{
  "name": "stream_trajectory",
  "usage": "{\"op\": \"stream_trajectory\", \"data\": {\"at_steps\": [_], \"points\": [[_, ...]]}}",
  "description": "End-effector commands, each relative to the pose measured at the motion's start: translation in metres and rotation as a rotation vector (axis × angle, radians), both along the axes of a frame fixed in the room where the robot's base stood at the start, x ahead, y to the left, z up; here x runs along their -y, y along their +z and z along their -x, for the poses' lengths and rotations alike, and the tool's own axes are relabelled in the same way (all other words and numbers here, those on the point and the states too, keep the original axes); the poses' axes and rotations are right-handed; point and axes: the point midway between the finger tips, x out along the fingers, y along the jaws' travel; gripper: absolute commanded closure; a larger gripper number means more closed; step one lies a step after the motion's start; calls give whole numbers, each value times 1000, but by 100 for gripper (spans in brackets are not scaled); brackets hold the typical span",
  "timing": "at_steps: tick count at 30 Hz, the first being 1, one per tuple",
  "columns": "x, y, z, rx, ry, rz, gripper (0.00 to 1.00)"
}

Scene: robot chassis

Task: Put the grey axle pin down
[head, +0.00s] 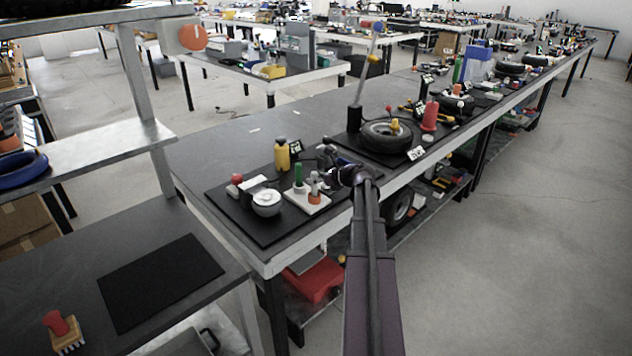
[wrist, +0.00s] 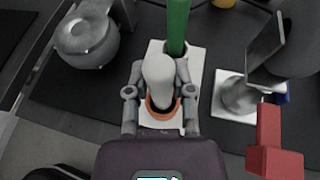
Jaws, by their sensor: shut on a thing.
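The grey axle pin (wrist: 158,75) stands upright between the fingers of my gripper (wrist: 160,72) in the wrist view. The fingers are shut on it from both sides. An orange ring (wrist: 160,110) shows around the pin's lower end, over a white plate (wrist: 195,85). I cannot tell whether the pin rests fully in the ring. A green cylinder (wrist: 178,25) stands on the same plate just behind the pin. In the head view the pin (head: 314,182), the orange ring (head: 315,198) and the green cylinder (head: 298,172) show left of my gripper (head: 325,176).
A round white-and-silver pot (head: 266,204) stands left of the plate, and a yellow bottle (head: 282,155) behind it. A tyre (head: 387,137) lies farther right along the bench. In the wrist view a metal stand (wrist: 238,97) and a red block (wrist: 275,150) are on the right.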

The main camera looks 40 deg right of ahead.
Motion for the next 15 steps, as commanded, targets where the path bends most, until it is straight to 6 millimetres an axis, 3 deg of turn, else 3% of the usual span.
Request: {"op": "stream_trajectory", "data": {"at_steps": [11, 12, 15], "points": [[0, -3, 0, 0, 0, 0, 100], [0, -3, 0, 0, 0, 0, 63], [0, -2, 0, 0, 0, 0, 35]]}}
